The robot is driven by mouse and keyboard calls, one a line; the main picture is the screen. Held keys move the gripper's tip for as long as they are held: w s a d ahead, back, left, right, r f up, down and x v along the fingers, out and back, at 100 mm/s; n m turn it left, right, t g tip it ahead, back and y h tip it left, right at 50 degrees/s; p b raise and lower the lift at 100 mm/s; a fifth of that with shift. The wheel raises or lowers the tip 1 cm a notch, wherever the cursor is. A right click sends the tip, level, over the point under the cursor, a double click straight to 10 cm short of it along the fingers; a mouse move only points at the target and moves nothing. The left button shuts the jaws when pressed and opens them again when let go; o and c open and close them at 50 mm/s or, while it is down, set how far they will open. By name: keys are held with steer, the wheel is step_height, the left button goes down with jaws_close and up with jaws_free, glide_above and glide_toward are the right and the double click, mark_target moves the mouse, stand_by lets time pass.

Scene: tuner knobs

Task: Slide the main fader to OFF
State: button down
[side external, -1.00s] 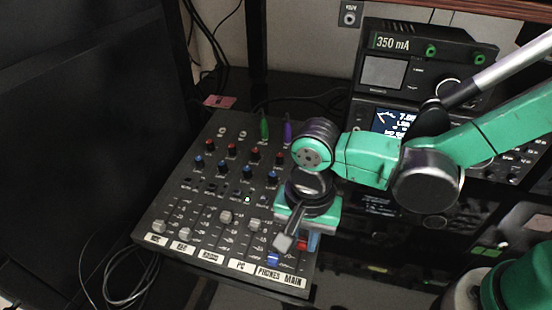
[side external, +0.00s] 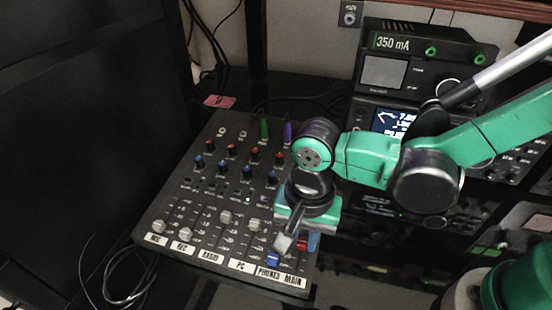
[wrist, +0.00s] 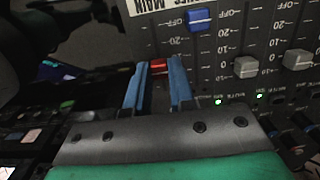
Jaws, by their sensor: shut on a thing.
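The main fader has a red cap (wrist: 158,66) and sits in the rightmost channel of the mixer (side external: 215,180), above the MAIN label (side external: 293,281). In the wrist view the label side is at the top, and the cap lies between my two blue fingertips. My gripper (wrist: 157,72) is shut on the red cap, one finger on each side. In the side view my gripper (side external: 305,242) is over the front right of the mixer, and a little red shows by the fingers. My wrist and fingers hide most of the main fader's slot.
A blue phones fader (wrist: 199,18) is close beside the main fader, near its OFF mark. Grey faders (side external: 226,217) fill the other channels, with red and blue knobs (side external: 272,178) behind them. A radio and a 350 mA unit (side external: 430,55) stand at the back right.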

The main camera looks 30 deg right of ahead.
mark_target(295, 274)
stand_by(0.3)
steer(key=shift+s+a+f, duration=0.2)
steer(key=shift+s+a, duration=1.2)
